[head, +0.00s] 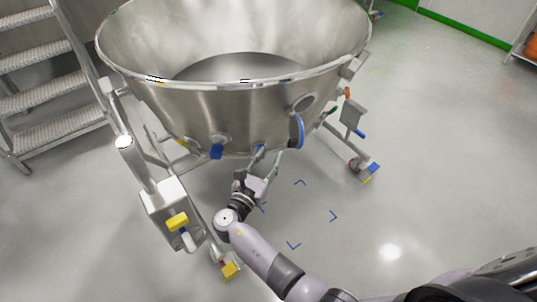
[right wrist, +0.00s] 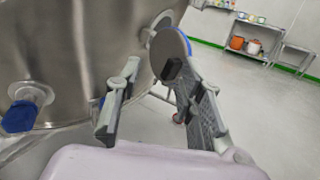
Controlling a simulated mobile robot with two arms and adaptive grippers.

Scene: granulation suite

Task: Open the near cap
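A round grey cap with a blue rim (head: 298,131) stands at the lower right side of the large steel bowl (head: 180,105), by a round port (head: 305,103). The cap is seen nearly edge-on in the head view and looks tilted away from the port. The cap also shows in the right wrist view (right wrist: 167,52). My right gripper (head: 268,155) is below and left of the cap. Its two fingers are wide apart with nothing between them (right wrist: 146,95). The right finger's dark tip overlaps the cap in the wrist view; I cannot tell whether they touch. My left gripper is not in view.
Blue knobs sit on the bowl's lower wall, one at the left (head: 216,151). A steel post with a box (head: 165,200) and yellow-tagged feet stands left of my arm. Metal steps (head: 55,95) are at the far left. The floor at right is clear.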

